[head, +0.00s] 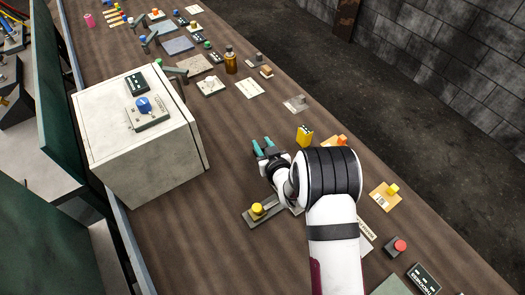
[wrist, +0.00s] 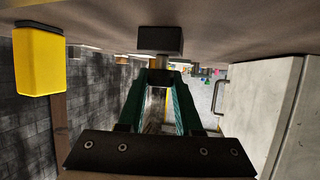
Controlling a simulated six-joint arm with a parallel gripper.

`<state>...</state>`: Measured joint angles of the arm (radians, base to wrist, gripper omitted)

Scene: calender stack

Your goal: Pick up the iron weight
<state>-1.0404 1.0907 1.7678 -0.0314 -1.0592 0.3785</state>
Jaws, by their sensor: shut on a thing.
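My gripper (head: 262,147) reaches over the brown table beside the white cabinet, with its teal fingers pointing away from the arm. In the wrist view, which looks upside down, the green fingers (wrist: 158,78) close at their tips on the narrow neck and knob of a dark block-shaped weight (wrist: 160,40). The weight's dark block lies beyond the fingertips, against the table surface. I cannot tell whether it touches the table. In the head view the weight is not clearly visible at the gripper.
The white cabinet (head: 140,140) with a blue-knobbed box stands left of my gripper. A yellow block (head: 305,136) is close on the right and also shows in the wrist view (wrist: 39,62). A yellow-knobbed plate (head: 258,210) lies nearer. A brown bottle (head: 230,60) stands farther back.

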